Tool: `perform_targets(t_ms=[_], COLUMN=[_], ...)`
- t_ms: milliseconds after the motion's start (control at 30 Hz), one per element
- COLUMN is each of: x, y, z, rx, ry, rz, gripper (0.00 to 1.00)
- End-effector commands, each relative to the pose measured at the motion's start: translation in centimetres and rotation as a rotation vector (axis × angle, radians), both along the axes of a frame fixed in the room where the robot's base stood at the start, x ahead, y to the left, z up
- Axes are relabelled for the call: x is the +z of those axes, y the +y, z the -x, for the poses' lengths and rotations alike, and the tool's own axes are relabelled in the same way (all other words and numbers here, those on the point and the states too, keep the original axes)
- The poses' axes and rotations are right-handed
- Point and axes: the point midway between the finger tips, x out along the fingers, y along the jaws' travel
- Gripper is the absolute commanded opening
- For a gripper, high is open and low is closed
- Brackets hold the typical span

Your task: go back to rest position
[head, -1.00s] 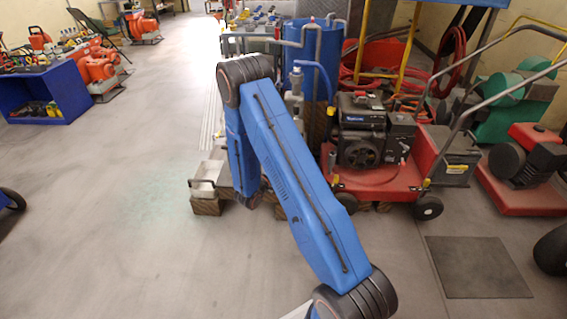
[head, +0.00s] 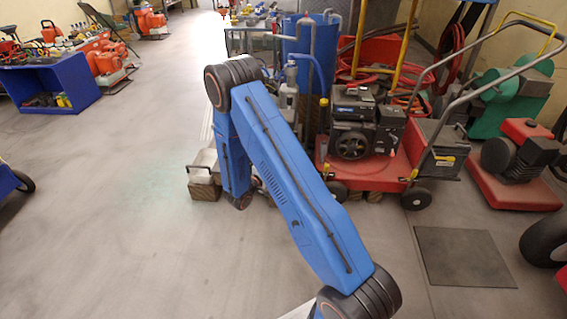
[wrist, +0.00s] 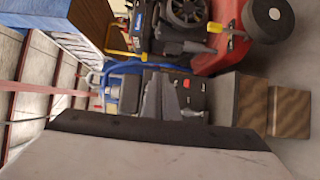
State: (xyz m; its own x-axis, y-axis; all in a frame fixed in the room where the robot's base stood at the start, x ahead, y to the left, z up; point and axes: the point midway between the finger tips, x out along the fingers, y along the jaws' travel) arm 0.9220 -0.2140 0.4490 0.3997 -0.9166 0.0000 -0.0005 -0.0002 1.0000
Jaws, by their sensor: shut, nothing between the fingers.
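My blue arm (head: 290,190) rises from the bottom of the head view to a dark elbow joint, then folds down on its far side. My gripper is hidden there behind my own arm. In the wrist view, the dark grey fingers of my gripper (wrist: 163,95) show close together beyond its pale body, with nothing held between them. Behind them stand the red engine cart and a dark box with red and grey parts, seen sideways. I cannot tell how far the fingers are from these things.
A red cart (head: 375,172) with a black engine stands right of my arm, near a blue barrel (head: 308,42). A pale tray (head: 205,160) on wood blocks sits close to my forearm. A blue shelf (head: 50,85) stands far left. Open floor (head: 100,220) lies left.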

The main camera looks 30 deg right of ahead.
Motion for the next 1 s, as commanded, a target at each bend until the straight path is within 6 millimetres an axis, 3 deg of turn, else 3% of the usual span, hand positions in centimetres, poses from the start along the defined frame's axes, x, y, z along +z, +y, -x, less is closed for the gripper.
perform_targets(t_ms=[667, 767, 1000], x=[0.4, 1.9, 7.9], y=[0.1, -0.4, -2.2], z=[0.1, 0.7, 4.4], rx=[-0.009, -0.041, -0.19], ry=[0.001, 0.004, 0.031], rz=[-0.002, -0.009, -0.061], gripper=[0.0, 0.0, 0.0])
